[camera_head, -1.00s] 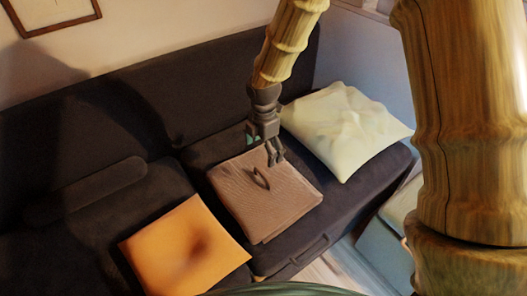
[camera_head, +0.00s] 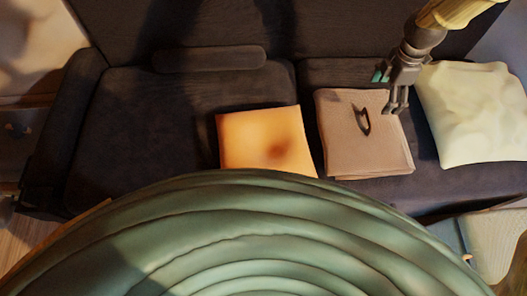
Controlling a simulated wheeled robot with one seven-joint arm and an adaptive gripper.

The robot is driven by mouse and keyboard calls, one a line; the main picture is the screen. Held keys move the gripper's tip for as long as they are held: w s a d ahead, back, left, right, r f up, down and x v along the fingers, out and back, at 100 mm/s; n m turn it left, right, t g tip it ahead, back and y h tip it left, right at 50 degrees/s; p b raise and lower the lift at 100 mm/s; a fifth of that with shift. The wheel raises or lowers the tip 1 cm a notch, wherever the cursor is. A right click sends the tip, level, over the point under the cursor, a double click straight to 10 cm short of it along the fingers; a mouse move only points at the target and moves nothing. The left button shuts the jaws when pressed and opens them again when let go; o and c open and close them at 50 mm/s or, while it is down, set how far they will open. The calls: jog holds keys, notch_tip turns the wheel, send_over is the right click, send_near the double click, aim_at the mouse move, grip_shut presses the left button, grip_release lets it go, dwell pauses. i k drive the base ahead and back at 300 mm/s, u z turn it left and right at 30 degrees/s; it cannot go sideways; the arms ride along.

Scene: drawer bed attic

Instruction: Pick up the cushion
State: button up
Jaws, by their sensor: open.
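An orange cushion (camera_head: 258,140) with a dark patch lies flat on the dark sofa seat, near the middle of the head view. A larger cream pillow (camera_head: 474,112) lies on the sofa at the far right. Which of the two is the task's cushion I cannot tell. My gripper (camera_head: 396,109) is open and points down over the right edge of a folded brown cloth, between the orange cushion and the cream pillow. It holds nothing. Whether it touches the cloth is unclear.
The folded brown cloth (camera_head: 345,150), with a small dark looped item (camera_head: 363,122) on it, lies beside the orange cushion. The sofa (camera_head: 140,120) has a backrest behind and a dark bolster (camera_head: 210,58) along it. The left seat is bare.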

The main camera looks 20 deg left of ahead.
aim_at(272, 139)
jog(key=u, duration=1.85)
jog(key=k, duration=1.7)
jog(key=z, duration=0.05)
